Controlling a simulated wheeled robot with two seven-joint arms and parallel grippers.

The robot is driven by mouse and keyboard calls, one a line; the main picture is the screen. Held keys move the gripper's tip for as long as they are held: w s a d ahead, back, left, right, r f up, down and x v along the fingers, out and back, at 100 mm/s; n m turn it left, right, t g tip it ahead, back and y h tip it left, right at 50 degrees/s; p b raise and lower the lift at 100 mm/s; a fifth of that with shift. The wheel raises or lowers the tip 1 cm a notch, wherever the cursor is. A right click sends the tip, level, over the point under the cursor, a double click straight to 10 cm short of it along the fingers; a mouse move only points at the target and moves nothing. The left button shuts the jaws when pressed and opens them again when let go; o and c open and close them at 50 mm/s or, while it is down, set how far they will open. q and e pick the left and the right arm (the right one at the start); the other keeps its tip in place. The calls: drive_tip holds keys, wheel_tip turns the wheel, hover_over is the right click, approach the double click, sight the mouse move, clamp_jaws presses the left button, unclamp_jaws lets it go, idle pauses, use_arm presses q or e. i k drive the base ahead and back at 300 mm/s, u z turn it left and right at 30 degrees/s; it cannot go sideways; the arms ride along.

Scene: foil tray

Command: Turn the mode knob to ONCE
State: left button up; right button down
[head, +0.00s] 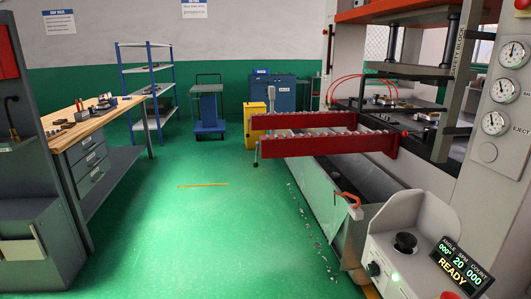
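The pale control box (428,225) stands at the lower right in the head view. A small dark round control (374,268) sits on its left front side and may be the mode knob. Its pointer and any position labels are too small to read. A larger black round control (405,241) sits on top of the box. A small green light (395,276) glows below it. The display (462,266) reads angle 000°, SPM 20, count 000 and READY. Neither of my grippers is in view.
The press (470,130) rises at the right, with two red rails (330,141) reaching out over the floor. A red emergency-type button (450,295) is cut by the bottom edge. A wooden-topped workbench (95,120) stands left. The green floor (180,230) between is mostly clear.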

sight(373, 270)
drive_tip(key=z, duration=1.05)
